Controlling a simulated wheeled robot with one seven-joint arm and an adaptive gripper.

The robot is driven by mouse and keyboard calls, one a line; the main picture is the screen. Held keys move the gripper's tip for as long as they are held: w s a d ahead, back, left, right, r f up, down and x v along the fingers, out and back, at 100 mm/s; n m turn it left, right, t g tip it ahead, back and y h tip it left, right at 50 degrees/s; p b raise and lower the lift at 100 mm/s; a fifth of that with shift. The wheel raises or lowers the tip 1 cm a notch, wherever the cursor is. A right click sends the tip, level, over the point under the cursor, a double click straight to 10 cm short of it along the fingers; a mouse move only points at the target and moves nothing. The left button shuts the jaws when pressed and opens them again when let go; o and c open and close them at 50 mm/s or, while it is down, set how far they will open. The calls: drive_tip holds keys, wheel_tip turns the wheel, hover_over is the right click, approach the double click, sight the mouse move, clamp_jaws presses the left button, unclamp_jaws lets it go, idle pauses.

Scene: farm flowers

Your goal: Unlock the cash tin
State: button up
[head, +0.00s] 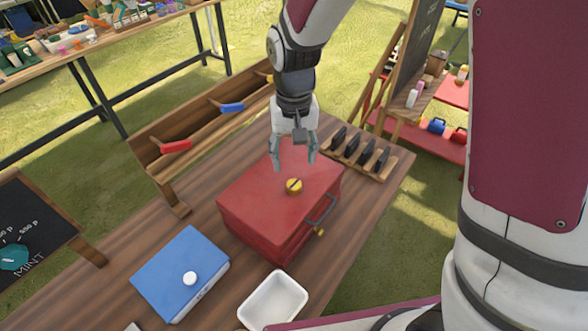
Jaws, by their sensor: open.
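The red cash tin (255,205) stands shut on the wooden table. A round yellow piece (294,185) with a dark bar across it sits on its lid. A dark handle (320,212) is on its right-hand side, and a small brass-coloured piece (320,232) shows just below the handle. My gripper (295,164) points down over the lid, open and empty. Its fingertips are spread just behind the yellow piece in the picture. I cannot tell how high they are above the lid.
A blue box (170,262) with a white knob (190,278) and a white tray (272,300) are at the front. A wooden rack (215,120) with red and blue pieces stands behind left. A wooden stand (385,165) with several dark pieces is at the right.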

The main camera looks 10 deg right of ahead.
drive_tip(key=shift+r, duration=1.55)
drive_tip(key=s+d+r+t, duration=0.1)
drive_tip(key=s+d+r, duration=0.2)
drive_tip(key=r, duration=0.3)
drive_tip(key=s+d+r+t, duration=0.2)
drive_tip(key=s+d+r, duration=0.2)
drive_tip(key=r, duration=0.2)
drive_tip(key=s+d+r+t, duration=0.1)
drive_tip(key=s+d+r, duration=0.1)
drive_tip(key=s, duration=0.3)
drive_tip(key=s+d+r+t, duration=0.1)
drive_tip(key=s+d+r, duration=0.2)
drive_tip(key=s, duration=0.3)
drive_tip(key=shift+s+d+r+t, duration=0.15)
drive_tip(key=shift+r+t, duration=0.1)
drive_tip(key=shift+t, duration=0.05)
